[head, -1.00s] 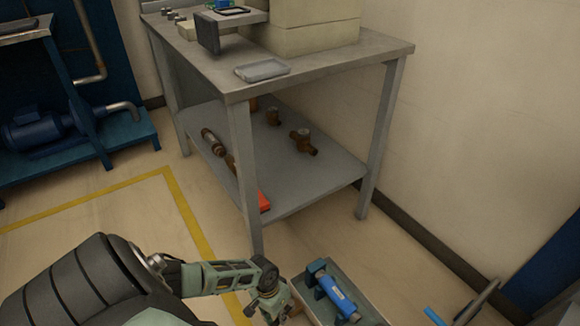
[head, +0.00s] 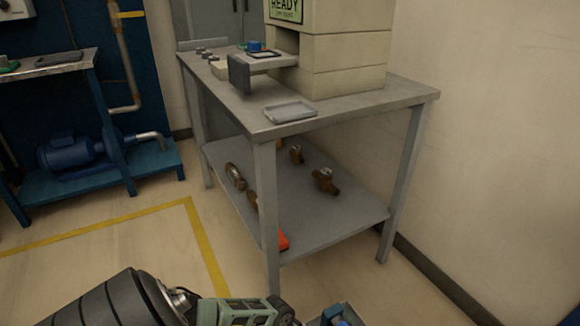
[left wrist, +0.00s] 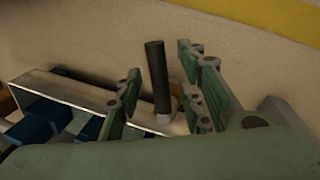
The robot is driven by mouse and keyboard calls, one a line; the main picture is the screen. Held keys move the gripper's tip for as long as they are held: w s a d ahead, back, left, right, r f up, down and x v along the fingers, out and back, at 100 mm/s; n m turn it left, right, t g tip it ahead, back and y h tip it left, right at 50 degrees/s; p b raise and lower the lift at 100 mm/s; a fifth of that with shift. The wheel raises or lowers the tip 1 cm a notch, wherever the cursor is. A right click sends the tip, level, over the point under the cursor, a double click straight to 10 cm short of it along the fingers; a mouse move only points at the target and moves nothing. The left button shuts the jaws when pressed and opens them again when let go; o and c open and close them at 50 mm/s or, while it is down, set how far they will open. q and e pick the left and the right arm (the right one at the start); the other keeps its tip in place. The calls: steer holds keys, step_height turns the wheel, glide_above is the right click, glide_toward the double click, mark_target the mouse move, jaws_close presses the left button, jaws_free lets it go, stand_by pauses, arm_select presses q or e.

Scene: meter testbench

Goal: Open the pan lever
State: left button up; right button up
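A black upright lever (left wrist: 156,72) with a pale metal base shows in the left wrist view and leans slightly. I take it to be the pan lever. My left gripper (left wrist: 160,92) has its green fingers on either side of the lever, with gaps visible. It looks open around the lever, and I cannot tell whether either finger touches it. A grey pan-like tray (left wrist: 66,90) with blue parts lies beside the lever on the left. My right gripper is not in view.
A grey bench (head: 350,110) carries a beige READY machine (head: 345,50) and a small grey dish (head: 290,111). Brown fittings (head: 325,181) lie on its lower shelf. A blue pump (head: 66,152) stands at left. The floor within the yellow line (head: 205,240) is clear.

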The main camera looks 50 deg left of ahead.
arm_select(q)
step_height(320, 180, up, 12)
steer(key=a, duration=0.2)
steer(key=shift+a, duration=0.2)
steer(key=shift+s+f, duration=0.1)
stand_by(0.6)
